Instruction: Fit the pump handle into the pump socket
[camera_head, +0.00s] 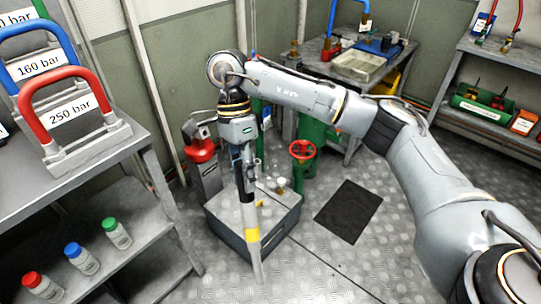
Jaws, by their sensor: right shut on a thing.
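My right arm comes in from the right, and its gripper (241,165) points down, shut on the pump handle. The pump handle (255,262) is a long light-grey rod with a yellow band, hanging nearly upright. In the picture it crosses in front of a grey box-shaped unit (285,212) on the floor, which has small fittings on its top. I cannot tell whether the handle touches the unit. The pump socket cannot be made out clearly; the gripper and handle hide part of the unit. My left gripper is not in view.
A red handwheel (302,150) on green pipework and a red-topped grey post (202,151) stand close behind the unit. A dark mat (348,212) lies on open floor at right.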

